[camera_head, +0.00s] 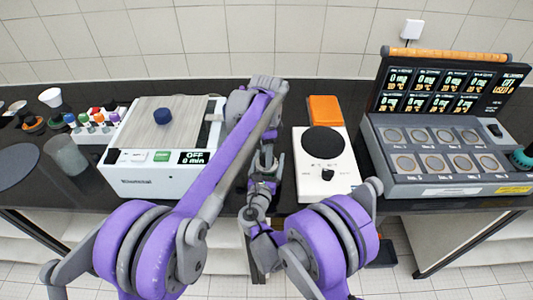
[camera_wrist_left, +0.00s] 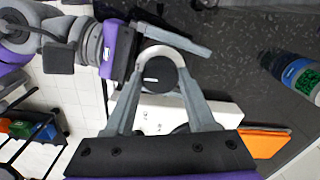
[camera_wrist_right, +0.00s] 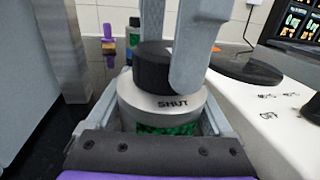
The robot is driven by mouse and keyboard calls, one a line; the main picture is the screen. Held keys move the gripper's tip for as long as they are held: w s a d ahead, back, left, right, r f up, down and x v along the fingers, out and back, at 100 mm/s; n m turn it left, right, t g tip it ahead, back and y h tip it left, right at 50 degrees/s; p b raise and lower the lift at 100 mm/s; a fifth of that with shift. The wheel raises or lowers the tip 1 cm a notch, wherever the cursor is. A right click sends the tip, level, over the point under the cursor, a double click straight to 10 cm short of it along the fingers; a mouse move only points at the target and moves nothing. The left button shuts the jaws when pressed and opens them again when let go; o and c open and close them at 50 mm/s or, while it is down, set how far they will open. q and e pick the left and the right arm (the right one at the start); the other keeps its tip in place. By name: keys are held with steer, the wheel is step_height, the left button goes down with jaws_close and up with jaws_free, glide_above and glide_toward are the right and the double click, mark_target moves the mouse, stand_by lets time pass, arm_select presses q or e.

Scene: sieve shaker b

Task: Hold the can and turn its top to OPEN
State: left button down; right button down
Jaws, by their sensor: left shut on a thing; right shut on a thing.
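The can stands upright in the right wrist view, with green contents (camera_wrist_right: 165,129), a pale collar (camera_wrist_right: 160,101) marked SHUT and a black round top (camera_wrist_right: 152,68). My right gripper (camera_wrist_right: 165,115) is shut around the can's body, one finger on each side. My left gripper (camera_head: 264,163) reaches down from above and is shut on the black top, one finger crossing its front. In the left wrist view the black top (camera_wrist_left: 158,70) sits between its fingers, inside the pale collar. In the head view my arms hide most of the can.
A white hotplate-like device (camera_head: 325,180) with a black disc stands close right of the grippers. A white sieve shaker (camera_head: 150,180) showing OFF stands left. A grey multi-station device (camera_head: 440,155) is further right. Another green-filled container (camera_wrist_left: 300,80) stands behind.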

arm_select(q)
steer(key=n, duration=0.8)
steer(key=shift+n, duration=0.3)
steer(key=n, duration=0.4)
steer(key=shift+n, duration=0.3)
steer(key=n, duration=0.4)
steer(key=shift+n, duration=0.3)
steer(key=shift+c, duration=1)
jaws_free()
step_height(320, 180, up, 12)
